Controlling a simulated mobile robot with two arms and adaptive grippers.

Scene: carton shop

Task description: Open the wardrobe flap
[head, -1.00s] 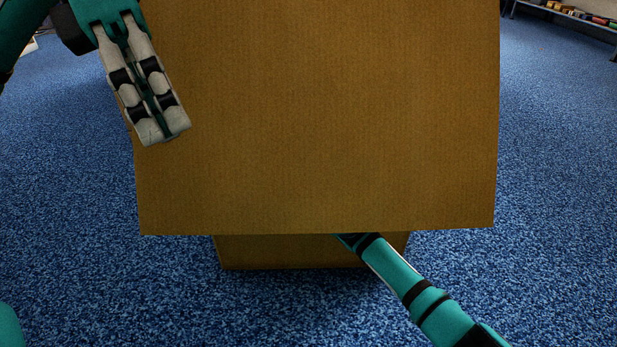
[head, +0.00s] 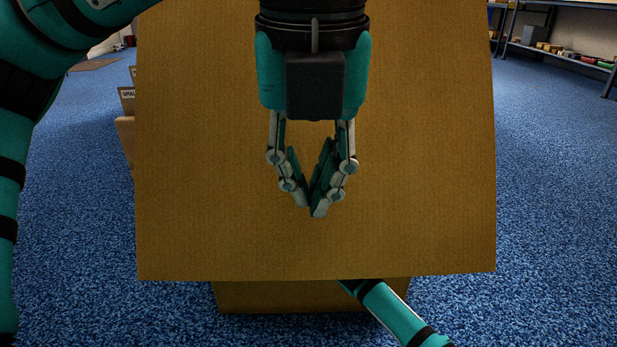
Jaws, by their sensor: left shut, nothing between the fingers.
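The cardboard wardrobe flap (head: 210,200) is a large brown panel filling the middle of the head view. Its lower edge overhangs the wardrobe carton (head: 270,297), of which only a strip shows below. My left gripper (head: 316,212) hangs in front of the flap near its middle, fingers pointing down, tips together and empty. I cannot tell whether it touches the flap. My right arm comes in from the lower right and passes under the flap's lower edge; its gripper is hidden behind the flap.
Smaller cartons (head: 127,102), one with a partly hidden label, stand behind the flap at the left. A metal shelf (head: 560,55) with several small items is at the back right. Blue carpet (head: 550,200) is clear at the right.

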